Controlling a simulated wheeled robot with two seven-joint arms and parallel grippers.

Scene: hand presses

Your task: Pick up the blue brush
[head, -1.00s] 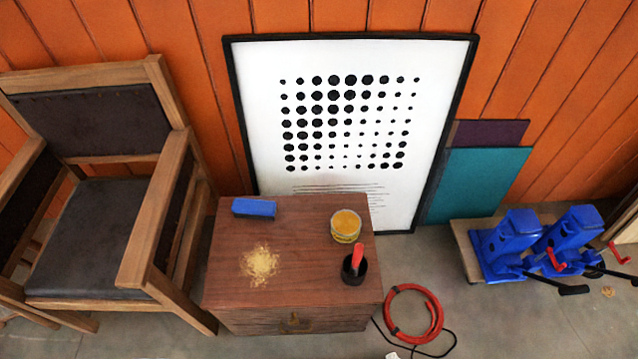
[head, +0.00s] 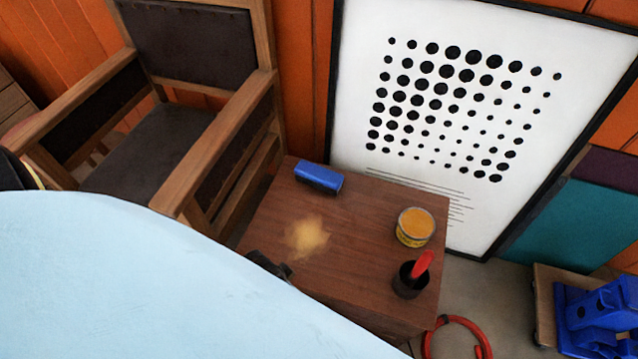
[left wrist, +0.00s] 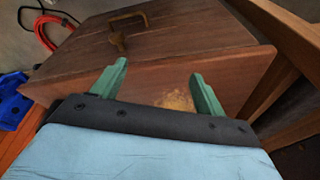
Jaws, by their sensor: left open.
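The blue brush (head: 319,178) is a small block with a blue top and a dark lower part. It lies at the back left of the wooden cabinet's top (head: 345,225) in the head view. My left gripper shows only as a dark tip (head: 268,265) past my light blue arm, at the cabinet's near left edge, well apart from the brush. In the left wrist view my left gripper (left wrist: 157,86) has its two green fingers spread and empty over the cabinet. The brush does not show there. My right gripper is in neither view.
A pile of yellowish dust (head: 307,238), a yellow tin (head: 415,227) and a black cup (head: 408,280) with a red handle are on the cabinet. A wooden armchair (head: 220,140) stands close on the left. A framed dot print (head: 350,100) leans behind.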

